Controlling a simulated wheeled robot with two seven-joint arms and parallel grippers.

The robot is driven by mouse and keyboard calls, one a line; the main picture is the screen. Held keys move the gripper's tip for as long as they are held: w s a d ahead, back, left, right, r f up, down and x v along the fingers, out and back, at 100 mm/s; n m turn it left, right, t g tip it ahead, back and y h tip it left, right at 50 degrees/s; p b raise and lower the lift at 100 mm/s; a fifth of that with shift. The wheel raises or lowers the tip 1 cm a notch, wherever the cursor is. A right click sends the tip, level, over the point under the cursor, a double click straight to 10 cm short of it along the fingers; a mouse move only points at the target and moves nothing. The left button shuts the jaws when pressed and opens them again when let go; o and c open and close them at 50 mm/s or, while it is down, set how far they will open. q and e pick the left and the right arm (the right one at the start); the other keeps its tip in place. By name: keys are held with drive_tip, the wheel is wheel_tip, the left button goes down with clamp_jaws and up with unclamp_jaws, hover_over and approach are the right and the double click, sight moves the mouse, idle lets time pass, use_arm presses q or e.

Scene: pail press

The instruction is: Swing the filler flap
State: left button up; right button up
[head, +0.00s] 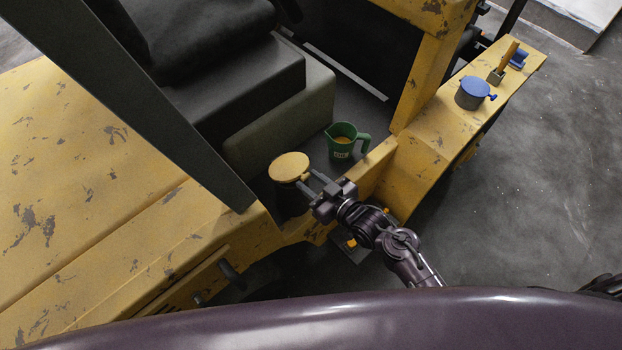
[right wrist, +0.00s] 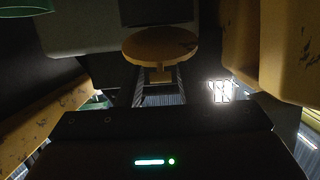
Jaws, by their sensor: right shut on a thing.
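The filler flap (head: 289,166) is a round yellow lid on a dark upright neck (head: 290,201) on the yellow machine, left of the green jug. It lies about flat over the neck. In the right wrist view the flap (right wrist: 160,44) shows ahead, with a small tab (right wrist: 160,76) pointing towards me. My right gripper (head: 309,182) is at the flap's right edge, its two fingers shut on that tab. The gripper also shows in the right wrist view (right wrist: 160,84). The flap's hinge cannot be made out. My left gripper is not in view.
A green jug (head: 343,141) with yellowish contents stands just right of the flap. A blue-lidded pot (head: 471,92), a brush-like tool (head: 504,63) and a small blue item (head: 519,58) stand on the yellow ledge (head: 433,134). The seat base (head: 280,125) rises behind the flap.

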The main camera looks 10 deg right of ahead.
drive_tip(key=shift+f, duration=0.15)
drive_tip(key=shift+s+d+f+b, duration=0.15)
drive_tip(key=shift+f+b, duration=0.2)
drive_tip(key=shift+f, duration=0.25)
drive_tip(key=shift+s+d+f+b, duration=0.15)
drive_tip(key=shift+f+b, duration=0.25)
drive_tip(key=shift+f, duration=0.2)
drive_tip(key=shift+s+f+b, duration=0.15)
drive_tip(key=shift+f+b, duration=0.2)
drive_tip(key=shift+f, duration=0.25)
drive_tip(key=shift+f+b, duration=0.5)
drive_tip(key=shift+f, duration=0.25)
drive_tip(key=o, duration=0.9)
drive_tip(key=shift+r, duration=0.2)
drive_tip(key=shift+s+d, duration=0.1)
